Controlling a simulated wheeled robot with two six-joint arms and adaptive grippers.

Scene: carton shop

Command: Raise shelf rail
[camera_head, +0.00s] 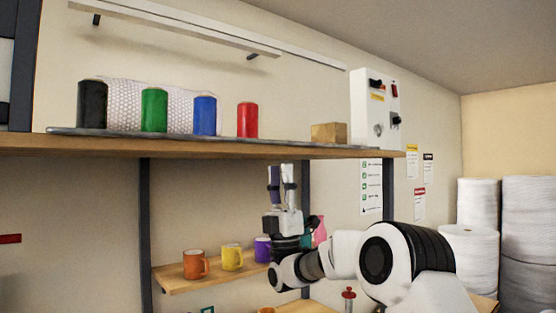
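A thin grey strip (200,137), seemingly the shelf rail, lies low along the front of the upper wooden shelf (90,146), in front of the cans. My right gripper (281,168) points upward, with its fingertips just below the shelf's front edge in the picture. Its two fingers stand close together and hold nothing that I can see. It appears apart from the strip; its depth from the shelf is hard to judge. My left gripper is out of view.
Black, green, blue and red cans (247,120), a bubble-wrap roll (122,100) and a small box (329,133) stand on the upper shelf. Mugs (232,257) stand on a lower shelf. A white control box (372,108) hangs right. White rolls (470,250) stand far right.

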